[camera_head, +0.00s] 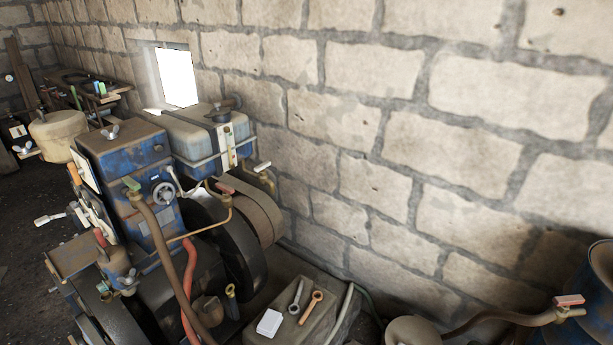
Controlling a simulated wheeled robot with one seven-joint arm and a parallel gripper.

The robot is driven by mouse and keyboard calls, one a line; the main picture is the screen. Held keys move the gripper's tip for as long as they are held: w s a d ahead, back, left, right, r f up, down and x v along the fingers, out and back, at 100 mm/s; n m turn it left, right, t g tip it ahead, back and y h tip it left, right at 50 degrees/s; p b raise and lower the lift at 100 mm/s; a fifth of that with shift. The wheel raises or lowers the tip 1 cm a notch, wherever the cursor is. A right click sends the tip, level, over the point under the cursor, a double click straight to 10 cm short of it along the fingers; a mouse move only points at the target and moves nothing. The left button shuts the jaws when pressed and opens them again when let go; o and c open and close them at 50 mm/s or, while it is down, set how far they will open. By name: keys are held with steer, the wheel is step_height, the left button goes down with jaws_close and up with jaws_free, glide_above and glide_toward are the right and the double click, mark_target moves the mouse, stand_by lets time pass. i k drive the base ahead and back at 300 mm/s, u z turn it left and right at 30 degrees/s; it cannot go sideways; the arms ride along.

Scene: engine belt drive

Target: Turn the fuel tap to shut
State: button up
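The blue and pale fuel tank (196,140) sits on top of the engine, near the wall. A small tap with a red lever (225,188) is below the tank's front, at the upper end of a thin brass pipe (205,229) that runs down and left to the engine. A second brass tap with a pale lever (262,168) is at the tank's right end. A green-handled tap (131,184) tops a brown hose on the blue engine housing (125,165). I cannot tell for certain which is the fuel tap, nor their settings. My gripper is not in view.
A dark flywheel and belt (247,205) fill the space under the tank. A block (310,305) in front holds two spanners and a white box. Another red-levered tap (569,300) is at lower right by a blue drum (598,268). The stone wall bounds the back.

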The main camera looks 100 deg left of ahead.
mark_target(227, 190)
steer(key=u, duration=2.45)
steer(key=i, duration=1.6)
steer(key=u, duration=3.35)
steer(key=i, duration=0.5)
steer(key=z, duration=0.1)
